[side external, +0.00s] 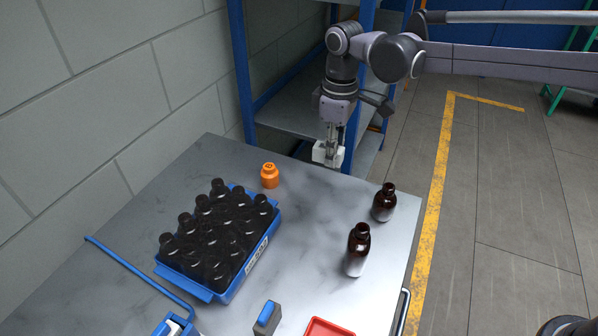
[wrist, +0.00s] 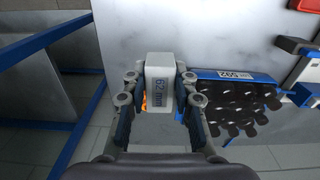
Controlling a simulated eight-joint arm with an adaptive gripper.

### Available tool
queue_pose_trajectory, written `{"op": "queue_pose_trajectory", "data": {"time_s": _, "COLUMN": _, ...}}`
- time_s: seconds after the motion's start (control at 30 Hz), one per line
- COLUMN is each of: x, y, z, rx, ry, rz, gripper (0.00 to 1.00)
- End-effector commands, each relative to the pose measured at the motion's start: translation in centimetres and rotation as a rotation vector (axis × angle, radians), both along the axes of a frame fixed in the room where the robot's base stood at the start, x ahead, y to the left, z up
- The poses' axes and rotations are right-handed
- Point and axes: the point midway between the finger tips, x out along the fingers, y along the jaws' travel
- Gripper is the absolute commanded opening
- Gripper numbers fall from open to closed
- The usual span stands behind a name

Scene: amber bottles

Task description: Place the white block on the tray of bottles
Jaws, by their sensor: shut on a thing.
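The white block (wrist: 160,80), marked "62 mm", is held between the fingers of my gripper (wrist: 157,98) in the wrist view. In the side external view my gripper (side external: 331,140) points down with the white block (side external: 327,154) at the far edge of the metal table. The fingers are shut on the block's two sides. The blue tray of bottles (side external: 257,258) stands on the table, nearer the camera and to the left of my gripper. It is filled with several dark bottles (side external: 222,238). The tray (wrist: 232,76) also shows right of the block in the wrist view.
An orange bottle (side external: 269,175) stands between tray and gripper. Two amber bottles (side external: 384,202) (side external: 357,249) stand at the right. A blue-grey block (side external: 267,318) and red tray (side external: 328,329) lie in front. Blue shelving (side external: 244,80) rises behind the table. The table's middle is clear.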

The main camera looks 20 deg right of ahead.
Motion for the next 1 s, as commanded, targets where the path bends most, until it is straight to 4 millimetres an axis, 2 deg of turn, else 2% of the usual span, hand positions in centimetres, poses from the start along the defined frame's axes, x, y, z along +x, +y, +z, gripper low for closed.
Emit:
{"op": "queue_pose_trajectory", "data": {"time_s": 0.03, "x": -0.6, "y": 2.1, "z": 1.1, "rx": 0.000, "ry": 0.000, "rz": 0.003, "gripper": 0.00}}
{"op": "queue_pose_trajectory", "data": {"time_s": 0.2, "x": -2.3, "y": 6.9, "z": 3.8, "rx": 0.000, "ry": 0.000, "rz": -0.016, "gripper": 0.00}}
{"op": "queue_pose_trajectory", "data": {"time_s": 0.3, "x": -3.1, "y": 8.6, "z": 4.8, "rx": 0.000, "ry": 0.000, "rz": -0.023, "gripper": 0.00}}
{"op": "queue_pose_trajectory", "data": {"time_s": 0.43, "x": -3.7, "y": 9.9, "z": 5.4, "rx": 0.000, "ry": 0.000, "rz": -0.028, "gripper": 0.00}}
{"op": "queue_pose_trajectory", "data": {"time_s": 0.57, "x": -4.2, "y": 11.7, "z": 4.6, "rx": 0.000, "ry": 0.000, "rz": -0.028, "gripper": 0.00}}
{"op": "queue_pose_trajectory", "data": {"time_s": 1.0, "x": -6.1, "y": 19.6, "z": -0.4, "rx": 0.000, "ry": 0.000, "rz": -0.028, "gripper": 0.00}}
